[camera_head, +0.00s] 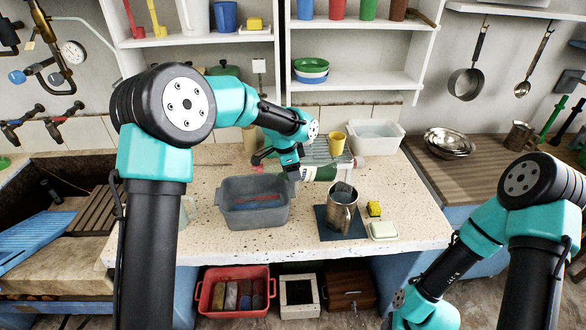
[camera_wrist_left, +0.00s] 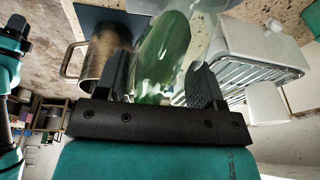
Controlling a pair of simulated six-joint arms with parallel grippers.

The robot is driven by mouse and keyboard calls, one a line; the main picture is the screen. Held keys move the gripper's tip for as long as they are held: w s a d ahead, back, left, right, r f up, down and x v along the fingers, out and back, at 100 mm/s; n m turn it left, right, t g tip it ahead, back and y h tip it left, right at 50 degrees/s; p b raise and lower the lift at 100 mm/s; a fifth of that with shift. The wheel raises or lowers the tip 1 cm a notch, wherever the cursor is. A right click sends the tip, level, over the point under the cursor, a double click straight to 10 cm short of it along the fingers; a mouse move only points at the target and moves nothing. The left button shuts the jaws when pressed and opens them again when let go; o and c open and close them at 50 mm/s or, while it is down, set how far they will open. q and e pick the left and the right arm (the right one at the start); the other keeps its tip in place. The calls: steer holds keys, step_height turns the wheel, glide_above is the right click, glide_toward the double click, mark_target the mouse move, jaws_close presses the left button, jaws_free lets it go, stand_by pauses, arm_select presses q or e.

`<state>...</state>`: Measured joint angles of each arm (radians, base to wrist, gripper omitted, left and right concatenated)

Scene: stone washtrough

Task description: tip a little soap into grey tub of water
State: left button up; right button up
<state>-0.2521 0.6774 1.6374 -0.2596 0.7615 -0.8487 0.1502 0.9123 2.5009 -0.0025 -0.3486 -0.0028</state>
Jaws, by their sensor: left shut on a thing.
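My left gripper (camera_head: 296,172) is shut on a green bottle (camera_head: 322,173) with a pale label, which also shows between the two fingers in the left wrist view (camera_wrist_left: 160,52). In the head view the bottle lies nearly level, just right of the grey tub (camera_head: 256,216), with a red part at its right end. No stream from the bottle is visible. The tub stands on the speckled counter; something reddish and blue shows inside it. The gripper partly hides the bottle's left end. My right arm is at the lower right, its gripper out of view.
A metal jug (camera_head: 342,208) stands on a dark blue mat (camera_head: 326,226) to the right of the tub. A yellow item (camera_head: 374,208) and a soap dish (camera_head: 383,231) are beside it. Behind are a drying rack (camera_head: 310,150), a yellow cup (camera_head: 337,143) and a white basin (camera_head: 377,140).

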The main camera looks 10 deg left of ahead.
arm_select(q)
steer(key=shift+f, duration=0.15)
steer(key=shift+f+h, duration=0.4)
steer(key=shift+h, duration=0.1)
steer(key=shift+f, duration=0.2)
stand_by(0.6)
steer(key=shift+f+t+h, duration=0.2)
steer(key=shift+t+h, duration=0.1)
steer(key=shift+h, duration=0.2)
steer(key=shift+a+f+t+h, duration=0.15)
steer(key=shift+t+h, duration=0.15)
steer(key=shift+h, duration=0.3)
stand_by(0.8)
